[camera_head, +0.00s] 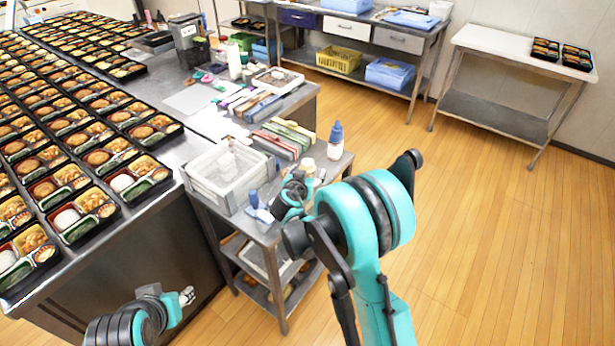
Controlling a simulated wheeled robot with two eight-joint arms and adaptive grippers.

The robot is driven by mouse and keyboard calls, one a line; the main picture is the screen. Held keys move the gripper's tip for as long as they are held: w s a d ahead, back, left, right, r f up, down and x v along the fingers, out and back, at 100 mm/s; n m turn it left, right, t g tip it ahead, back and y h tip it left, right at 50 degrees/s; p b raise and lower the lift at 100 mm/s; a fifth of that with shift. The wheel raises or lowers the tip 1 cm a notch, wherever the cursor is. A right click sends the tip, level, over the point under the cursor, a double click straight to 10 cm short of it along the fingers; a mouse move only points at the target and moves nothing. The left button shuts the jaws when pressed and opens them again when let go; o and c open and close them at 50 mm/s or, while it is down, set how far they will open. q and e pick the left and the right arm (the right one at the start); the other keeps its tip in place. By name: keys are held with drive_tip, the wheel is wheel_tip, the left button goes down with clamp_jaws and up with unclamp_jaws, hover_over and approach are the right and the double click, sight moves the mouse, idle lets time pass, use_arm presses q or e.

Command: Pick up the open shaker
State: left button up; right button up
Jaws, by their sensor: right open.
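A small cart (341,165) stands at the end of the steel counter. On its top, small pale containers (308,167) stand close together beside my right gripper (290,192). They are partly hidden by it, and I cannot tell which is the open shaker. A white bottle with a blue cap (335,141) stands upright to their right. My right gripper is open above the cart top, with its fingers partly hidden by my arm; I see nothing held in it. My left gripper (187,296) is low at the left, apart from the cart, its jaws too small to read.
A white crate (205,189) and a blue-topped item (256,206) crowd the cart's left side. Flat coloured packs (283,137) lie behind. Rows of bento trays (124,186) fill the left counter. The wooden floor (500,220) at right is clear.

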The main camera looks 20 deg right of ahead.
sight(308, 161)
drive_tip(key=c, duration=1.3)
drive_tip(key=shift+r, duration=0.1)
drive_tip(key=shift+r, duration=0.2)
wheel_tip(308, 161, up, 4)
drive_tip(key=shift+f+p, duration=0.1)
drive_tip(key=shift+p, duration=1.1)
drive_tip(key=s+d+r+p, duration=0.1)
drive_tip(key=s+d+r, duration=0.1)
drive_tip(key=s+d+r+p, duration=0.1)
drive_tip(key=s+d+r, duration=0.1)
drive_tip(key=s+d, duration=0.1)
drive_tip(key=s+d+r+p, duration=0.1)
drive_tip(key=s+d+r, duration=0.1)
drive_tip(key=s+d, duration=0.1)
drive_tip(key=shift+s+r, duration=0.25)
drive_tip(key=shift+r, duration=0.05)
drive_tip(key=o, duration=0.6)
drive_tip(key=shift+c, duration=0.2)
